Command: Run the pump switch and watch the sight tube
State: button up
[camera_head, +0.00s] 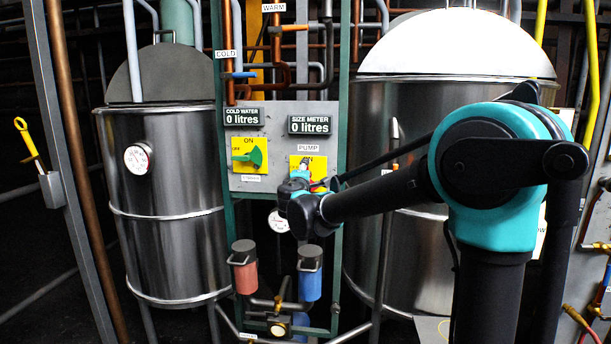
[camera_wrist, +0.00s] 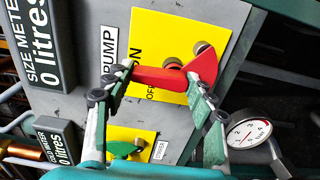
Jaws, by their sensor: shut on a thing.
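The pump switch (camera_wrist: 160,77) is a red lever on a yellow ON/OFF plate (camera_wrist: 150,30), beside the PUMP label (camera_wrist: 109,47). In the wrist view one end of the lever lies by the ON lettering. My gripper (camera_wrist: 157,88) is shut on the lever, one finger on each side. In the head view my gripper (camera_head: 303,172) covers most of the switch. The size meter (camera_head: 310,125) reads 0 litres. I cannot pick out a sight tube for certain.
The cold water meter (camera_head: 243,117) reads 0 litres above a green switch (camera_head: 248,157) on the same panel. A round gauge (camera_wrist: 250,132) sits below the panel. Steel tanks stand left (camera_head: 180,230) and right (camera_head: 400,110). Red (camera_head: 244,275) and blue (camera_head: 310,283) canisters hang below.

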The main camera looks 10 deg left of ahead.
jog(key=o, duration=1.2)
jog(key=shift+c, duration=0.2)
jog(key=s, duration=1.2)
jog(key=shift+a, duration=0.2)
